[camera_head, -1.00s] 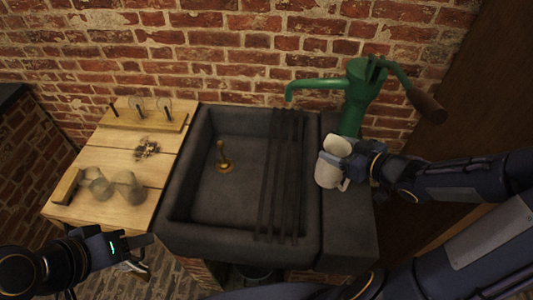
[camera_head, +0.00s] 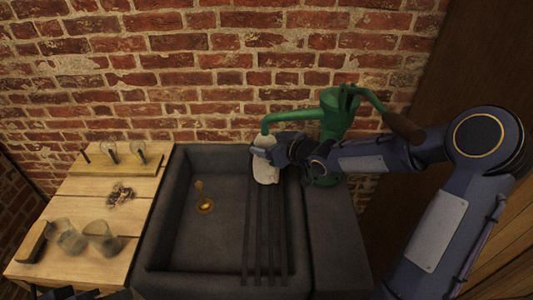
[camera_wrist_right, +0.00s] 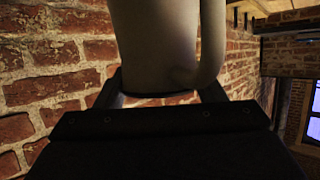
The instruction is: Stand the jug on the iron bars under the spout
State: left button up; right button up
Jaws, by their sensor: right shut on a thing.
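The white jug (camera_head: 265,172) is over the back part of the iron bars (camera_head: 262,238), close to the green pump's spout (camera_head: 290,116). My right gripper (camera_head: 272,153) is shut on the jug and partly hides it. In the right wrist view the jug (camera_wrist_right: 158,42) stands between the two fingers (camera_wrist_right: 160,93), with its handle on the right. I cannot tell whether the jug's base touches the bars. Only a dark bit of my left gripper (camera_head: 112,295) shows at the bottom edge; its jaws cannot be made out.
The dark stone sink (camera_head: 160,215) holds a brass plug (camera_head: 205,206). A wooden board (camera_head: 85,205) on the left bears glass jars (camera_head: 103,238), a rack and small dark bits. The green pump (camera_head: 337,115) stands at the back right by the brick wall.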

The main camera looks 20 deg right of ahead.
aim_at(264, 173)
jog(key=f, duration=0.3)
jog(key=shift+w+a+f, duration=0.2)
jog(key=shift+w, duration=0.1)
jog(key=shift+f, duration=0.2)
jog(key=o, duration=1.6)
jog(key=shift+r, duration=0.1)
